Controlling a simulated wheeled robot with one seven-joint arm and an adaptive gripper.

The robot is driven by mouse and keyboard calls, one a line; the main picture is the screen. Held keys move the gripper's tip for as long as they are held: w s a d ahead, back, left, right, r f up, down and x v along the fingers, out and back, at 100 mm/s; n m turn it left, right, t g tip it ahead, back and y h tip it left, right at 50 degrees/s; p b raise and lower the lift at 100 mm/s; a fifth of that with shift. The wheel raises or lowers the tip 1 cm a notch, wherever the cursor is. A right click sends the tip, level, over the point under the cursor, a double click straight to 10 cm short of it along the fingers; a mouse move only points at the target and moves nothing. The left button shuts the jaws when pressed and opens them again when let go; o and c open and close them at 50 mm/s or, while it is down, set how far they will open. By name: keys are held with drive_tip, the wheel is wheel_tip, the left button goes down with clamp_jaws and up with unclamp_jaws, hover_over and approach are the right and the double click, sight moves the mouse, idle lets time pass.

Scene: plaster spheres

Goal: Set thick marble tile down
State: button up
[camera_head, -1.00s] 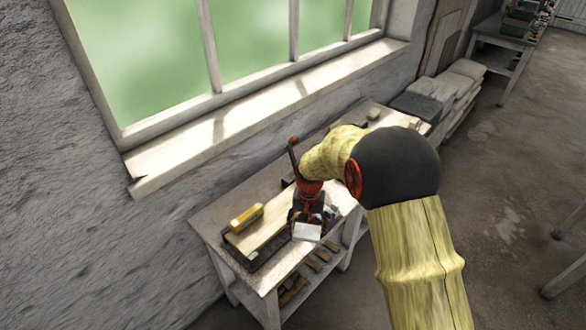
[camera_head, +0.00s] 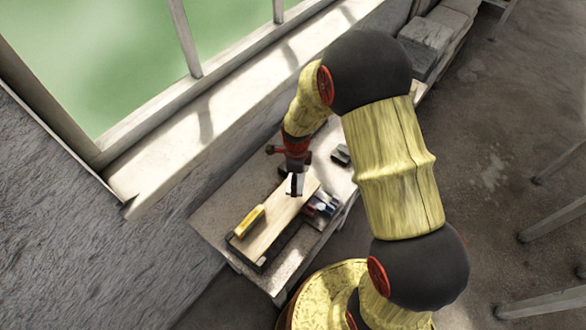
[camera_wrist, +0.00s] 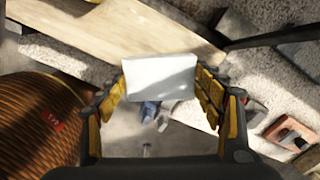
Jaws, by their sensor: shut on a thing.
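The thick marble tile (camera_wrist: 160,77) is a white-grey slab gripped between my jaws. My gripper (camera_wrist: 160,92) is shut on it, with a yellow-padded finger at each side. In the head view my gripper (camera_head: 296,190) points down over the far right end of the wooden board (camera_head: 268,226), and the tile shows there only as a small pale patch. The board also shows in the wrist view (camera_wrist: 110,35), partly behind the tile. I cannot tell whether the tile touches anything below.
Small blue, red and white items (camera_head: 322,205) lie right of the board. A small dark object (camera_head: 341,155) sits farther back on the worktable (camera_head: 213,216). The window wall bounds the left side.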

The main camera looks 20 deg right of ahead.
drive_tip(key=shift+f, duration=0.15)
drive_tip(key=shift+f+b, duration=1.85)
drive_tip(key=shift+f, duration=0.8)
drive_tip(key=shift+f+b, duration=0.45)
drive_tip(key=shift+f, duration=0.2)
drive_tip(key=o, duration=1.4)
drive_tip(key=shift+o, duration=0.3)
drive_tip(key=shift+s, duration=0.1)
drive_tip(key=shift+r, duration=0.1)
drive_tip(key=shift+r+p, duration=1.35)
drive_tip(key=shift+r, duration=0.6)
